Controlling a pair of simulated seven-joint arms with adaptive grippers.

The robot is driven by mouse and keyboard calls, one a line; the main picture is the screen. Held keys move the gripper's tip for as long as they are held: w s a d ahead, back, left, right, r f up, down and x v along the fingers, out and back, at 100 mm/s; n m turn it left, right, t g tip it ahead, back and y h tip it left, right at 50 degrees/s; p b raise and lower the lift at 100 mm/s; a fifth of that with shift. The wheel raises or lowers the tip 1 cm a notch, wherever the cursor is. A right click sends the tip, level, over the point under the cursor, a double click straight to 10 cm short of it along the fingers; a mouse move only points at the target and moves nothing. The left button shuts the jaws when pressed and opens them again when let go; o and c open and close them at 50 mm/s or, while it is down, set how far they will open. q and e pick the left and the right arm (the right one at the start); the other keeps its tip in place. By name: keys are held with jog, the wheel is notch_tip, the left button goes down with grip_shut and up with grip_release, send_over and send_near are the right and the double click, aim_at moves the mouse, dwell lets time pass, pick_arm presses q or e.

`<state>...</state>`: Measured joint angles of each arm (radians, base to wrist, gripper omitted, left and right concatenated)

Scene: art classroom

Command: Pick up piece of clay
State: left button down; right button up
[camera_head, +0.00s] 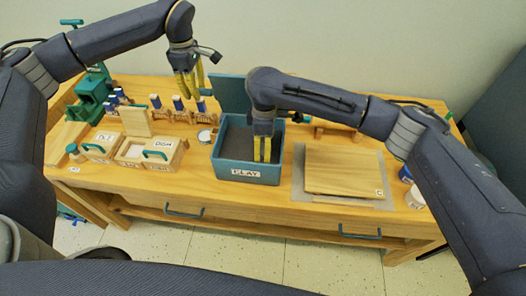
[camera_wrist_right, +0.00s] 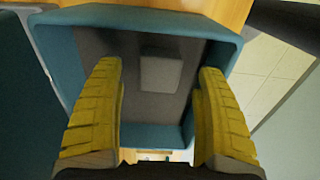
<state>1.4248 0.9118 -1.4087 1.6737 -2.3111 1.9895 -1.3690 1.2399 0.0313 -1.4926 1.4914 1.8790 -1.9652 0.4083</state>
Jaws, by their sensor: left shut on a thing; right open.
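The blue box labelled CLAY (camera_head: 222,158) stands open on the table. In the right wrist view its blue wall (camera_wrist_right: 140,17) surrounds a dark grey floor, on which a grey block of clay (camera_wrist_right: 161,74) lies. My right gripper (camera_head: 262,158) reaches down into the box; its yellow fingers hide the block in the head view. In the wrist view the right gripper (camera_wrist_right: 160,105) is open, with the block showing beyond and between its fingers, not held. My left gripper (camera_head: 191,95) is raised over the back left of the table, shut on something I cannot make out.
A wooden board (camera_head: 343,170) lies on a grey mat right of the box. Wooden boxes with teal handles (camera_head: 150,152) and a small tin (camera_head: 205,137) stand left. The box's raised lid (camera_head: 231,92) is behind it. Blue-topped tools (camera_head: 178,103) stand near the left gripper.

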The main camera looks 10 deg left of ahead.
aim_at(263, 152)
jog(key=shift+f, duration=1.55)
jog(key=shift+c, duration=0.4)
jog(key=c, duration=1.3)
